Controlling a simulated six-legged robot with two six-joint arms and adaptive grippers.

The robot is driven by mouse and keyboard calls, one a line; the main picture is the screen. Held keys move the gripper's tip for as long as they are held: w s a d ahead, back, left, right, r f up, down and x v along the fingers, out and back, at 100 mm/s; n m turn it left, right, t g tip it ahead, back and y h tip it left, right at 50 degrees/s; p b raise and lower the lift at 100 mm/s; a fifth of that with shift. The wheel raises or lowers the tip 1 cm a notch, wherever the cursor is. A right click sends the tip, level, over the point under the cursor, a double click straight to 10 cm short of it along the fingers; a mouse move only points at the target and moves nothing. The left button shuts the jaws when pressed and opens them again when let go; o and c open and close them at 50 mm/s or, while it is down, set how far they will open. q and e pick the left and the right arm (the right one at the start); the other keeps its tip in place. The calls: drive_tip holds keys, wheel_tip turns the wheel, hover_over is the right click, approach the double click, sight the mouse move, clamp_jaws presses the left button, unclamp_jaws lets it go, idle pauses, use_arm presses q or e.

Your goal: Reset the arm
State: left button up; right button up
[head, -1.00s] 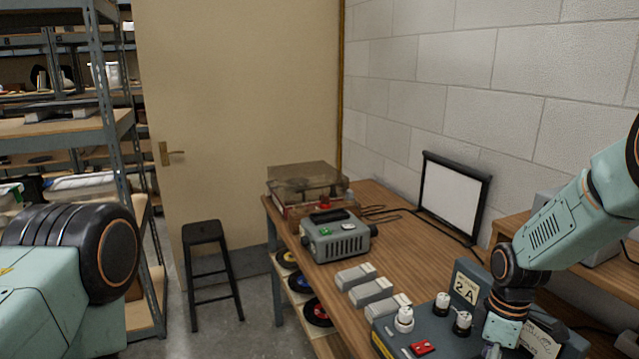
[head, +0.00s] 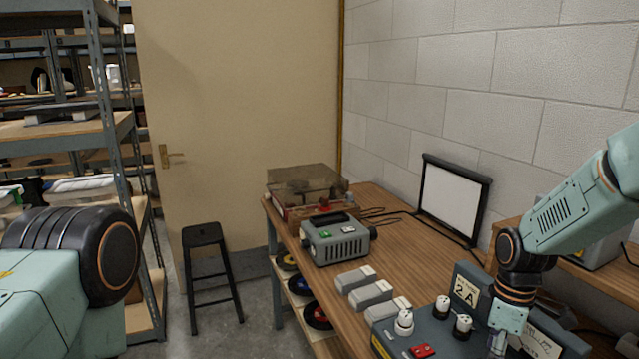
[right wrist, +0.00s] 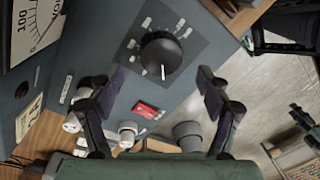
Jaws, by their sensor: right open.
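The grey-blue instrument box (head: 465,294) with a "2 A" plate stands at the near end of the bench. It has white-topped terminals (head: 404,318) and a red switch (head: 423,351). In the right wrist view my right gripper (right wrist: 164,82) is open and empty. Its fingers are spread either side of a black rotary knob (right wrist: 161,56) on the box's face; I cannot tell the gap to the face. The red switch (right wrist: 145,110) shows below the knob. In the head view the right fingers are hidden or cut off. My left arm shows at left, its gripper out of frame.
The wooden bench (head: 400,238) carries grey blocks (head: 368,295), a grey device (head: 337,240), a lidded turntable (head: 305,182) and a framed white panel (head: 452,200). A black stool (head: 205,235) stands before the door. Metal shelving (head: 110,120) rises at left.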

drive_tip(key=f, duration=0.4)
drive_tip(key=shift+s+a+f, duration=0.1)
drive_tip(key=shift+s+f, duration=0.15)
drive_tip(key=shift+f, duration=0.35)
drive_tip(key=m, duration=0.5)
drive_tip(key=shift+r, duration=0.1)
drive_tip(key=m+p, duration=0.1)
drive_tip(key=m, duration=0.3)
drive_tip(key=shift+m, duration=0.3)
drive_tip(key=m, duration=0.3)
drive_tip(key=shift+s+t, duration=0.1)
drive_tip(key=shift+t, duration=0.2)
drive_tip(key=m, duration=0.4)
drive_tip(key=shift+p, duration=0.35)
drive_tip(key=shift+r, duration=0.45)
